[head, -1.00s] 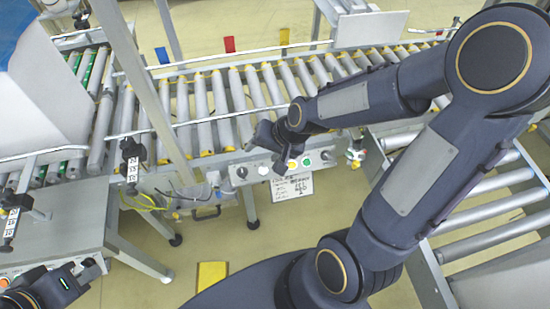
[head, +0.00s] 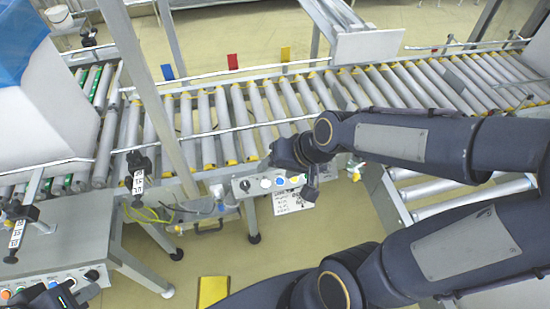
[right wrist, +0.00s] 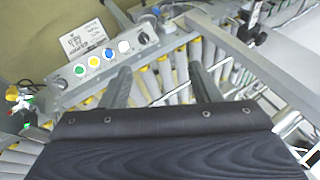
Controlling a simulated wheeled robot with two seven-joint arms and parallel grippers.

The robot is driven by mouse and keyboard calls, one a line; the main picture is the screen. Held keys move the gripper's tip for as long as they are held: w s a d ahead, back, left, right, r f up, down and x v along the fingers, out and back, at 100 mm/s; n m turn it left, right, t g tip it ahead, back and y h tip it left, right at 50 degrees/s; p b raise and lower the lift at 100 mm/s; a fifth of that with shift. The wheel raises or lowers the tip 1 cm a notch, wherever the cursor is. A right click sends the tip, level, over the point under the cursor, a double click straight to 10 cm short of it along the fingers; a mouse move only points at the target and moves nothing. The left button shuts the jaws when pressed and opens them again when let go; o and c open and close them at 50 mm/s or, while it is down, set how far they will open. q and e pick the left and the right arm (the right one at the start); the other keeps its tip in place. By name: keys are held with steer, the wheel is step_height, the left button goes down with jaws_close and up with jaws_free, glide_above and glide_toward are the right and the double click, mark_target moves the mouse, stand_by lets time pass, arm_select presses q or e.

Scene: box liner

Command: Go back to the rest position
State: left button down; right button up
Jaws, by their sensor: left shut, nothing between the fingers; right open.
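My right gripper (right wrist: 160,82) is open and empty in the right wrist view, its two fingers apart over the rollers. In the head view my right gripper (head: 309,180) hangs in front of the conveyor, near the button panel; its fingers are small and hard to make out there. My right arm reaches in from the right edge. My left gripper (head: 66,297) shows only partly at the bottom left corner, shut and empty, near the control panel of the left table.
A roller conveyor (head: 236,110) crosses behind my right gripper. A button panel (head: 265,183) sits on its front side. A white box with a blue liner (head: 18,45) stands at left. A metal post (head: 150,95) rises beside it. A second roller section (head: 470,198) lies under my right arm.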

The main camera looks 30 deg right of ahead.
steer(key=s+r+n, duration=0.1)
steer(key=s+r, duration=0.2)
steer(key=s, duration=0.2)
steer(key=s+r+n+p, duration=0.1)
steer(key=s+r+n, duration=0.1)
steer(key=s, duration=0.3)
steer(key=shift+s+r, duration=0.3)
steer(key=shift+r, duration=0.25)
steer(key=shift+d, duration=0.1)
steer(key=shift+c, duration=0.3)
